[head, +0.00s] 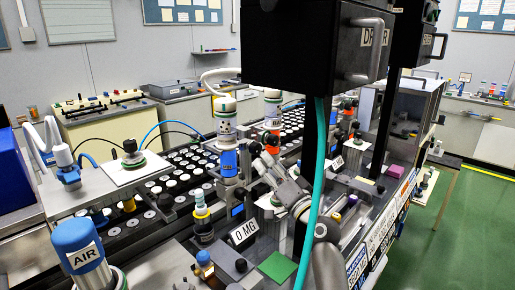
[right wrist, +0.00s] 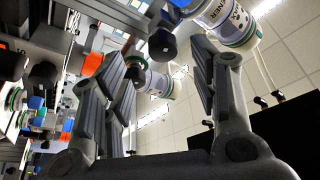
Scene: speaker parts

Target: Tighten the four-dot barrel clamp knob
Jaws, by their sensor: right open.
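Two upright barrels stand at mid-bench in the head view: one with a white top and blue band (head: 228,160), the other with a white top and orange band (head: 272,125). My left gripper is not seen.
A dark box with a handle (head: 365,45) hangs above, and a teal hose (head: 315,180) crosses in front. A blue-capped AIR cylinder (head: 78,240) stands front left. Trays of round parts (head: 130,228) lie left of the gripper. A lettered white cylinder (right wrist: 228,22) is near the right finger.

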